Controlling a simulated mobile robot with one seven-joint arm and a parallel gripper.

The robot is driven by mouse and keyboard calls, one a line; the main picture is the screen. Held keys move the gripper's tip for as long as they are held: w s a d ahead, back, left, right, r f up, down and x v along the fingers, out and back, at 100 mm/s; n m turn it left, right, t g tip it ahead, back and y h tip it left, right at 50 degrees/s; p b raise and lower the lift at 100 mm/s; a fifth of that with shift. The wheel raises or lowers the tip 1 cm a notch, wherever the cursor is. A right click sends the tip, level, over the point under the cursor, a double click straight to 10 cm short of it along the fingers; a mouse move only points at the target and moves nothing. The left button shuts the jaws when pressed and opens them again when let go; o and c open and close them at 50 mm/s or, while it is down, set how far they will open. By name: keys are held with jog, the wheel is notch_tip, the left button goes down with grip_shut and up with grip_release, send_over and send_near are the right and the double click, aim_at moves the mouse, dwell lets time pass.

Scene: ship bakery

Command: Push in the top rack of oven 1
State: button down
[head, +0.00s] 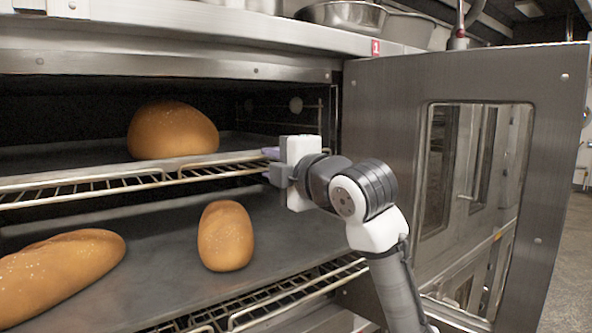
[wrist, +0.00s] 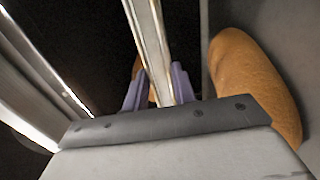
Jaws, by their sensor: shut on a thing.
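Oven 1 carries a red number tag (head: 376,47) and stands open. Its top rack (head: 95,187) is a wire rack with a dark tray (head: 60,158) on it, and a round loaf (head: 172,131) sits on the tray. My gripper (head: 270,159) is at the right end of the top rack's front edge, shut on it. In the wrist view the rack's front bar (wrist: 152,45) runs between the two purplish fingers of my gripper (wrist: 160,88). The fingers' contact is partly hidden by the gripper body.
The oven door (head: 385,130) is swung open to the right, close beside my arm. The lower rack (head: 290,297) sticks out below with a tray holding an oval loaf (head: 226,236) and a long loaf (head: 60,272). Metal bowls (head: 342,15) stand on top of the oven.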

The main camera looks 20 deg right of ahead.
jog(key=x, duration=0.5)
jog(key=shift+w+r, duration=0.1)
jog(key=shift+w, duration=0.1)
jog(key=shift+r, duration=0.1)
jog(key=c, duration=1.5)
grip_release()
jog(key=shift+w+p, duration=0.1)
jog(key=shift+p, duration=0.2)
jog(key=o, duration=0.4)
jog(key=shift+w+a, duration=0.2)
jog(key=shift+c, duration=0.2)
jog(key=shift+s+d, duration=0.1)
jog(key=b+v, duration=0.4)
jog(key=v, duration=0.9)
jog(key=shift+s+b, duration=0.4)
